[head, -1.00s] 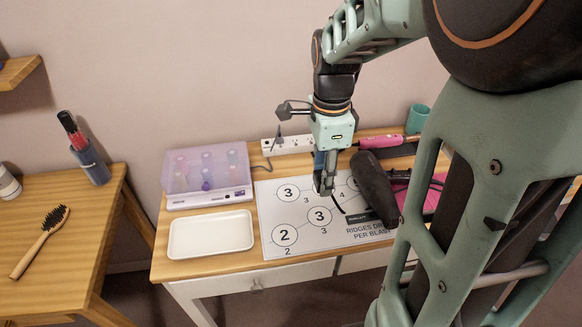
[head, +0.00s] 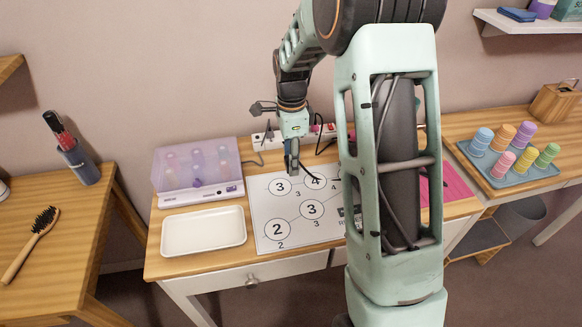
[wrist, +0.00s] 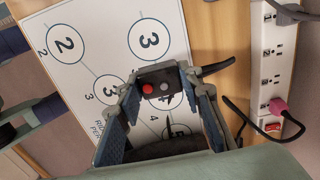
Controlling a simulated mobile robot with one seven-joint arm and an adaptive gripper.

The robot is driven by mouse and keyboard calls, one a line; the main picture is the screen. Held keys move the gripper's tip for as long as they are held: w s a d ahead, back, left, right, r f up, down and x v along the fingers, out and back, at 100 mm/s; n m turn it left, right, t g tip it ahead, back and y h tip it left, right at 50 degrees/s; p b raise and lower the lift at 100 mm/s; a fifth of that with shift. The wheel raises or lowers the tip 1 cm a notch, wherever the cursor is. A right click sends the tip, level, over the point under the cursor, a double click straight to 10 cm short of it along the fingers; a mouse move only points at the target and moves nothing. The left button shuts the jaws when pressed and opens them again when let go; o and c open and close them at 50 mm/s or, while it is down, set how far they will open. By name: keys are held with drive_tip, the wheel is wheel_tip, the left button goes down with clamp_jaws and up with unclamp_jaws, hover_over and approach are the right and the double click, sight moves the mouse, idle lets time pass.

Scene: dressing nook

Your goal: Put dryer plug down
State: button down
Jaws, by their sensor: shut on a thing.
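My gripper (head: 292,168) hangs over the far part of the white numbered mat (head: 262,222). In the wrist view, my gripper (wrist: 160,92) is shut on the dryer plug (wrist: 156,86), a dark block with a red and a grey button. A black cord (wrist: 215,68) runs off to the plug's right. The plug is above the mat's circles; I cannot tell its exact height. In the head view the plug is hard to make out at the fingertips. The dryer is hidden behind my arm there.
A white power strip (wrist: 268,50) with a pink plug (wrist: 279,106) in it lies along the table's back. A white tray (head: 203,248) and a lilac lidded box (head: 180,170) stand left. A blue tray of coloured stacks (head: 535,178) stands on the right table.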

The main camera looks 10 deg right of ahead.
wheel_tip(320, 180, down, 3)
drive_tip(key=shift+w+f, duration=0.15)
drive_tip(key=shift+f, duration=0.05)
drive_tip(key=shift+f+b, duration=0.55)
drive_tip(key=shift+f, duration=0.1)
drive_tip(key=c, duration=1.4)
unclamp_jaws()
drive_tip(key=shift+r, duration=0.1)
drive_tip(key=shift+o, duration=0.2)
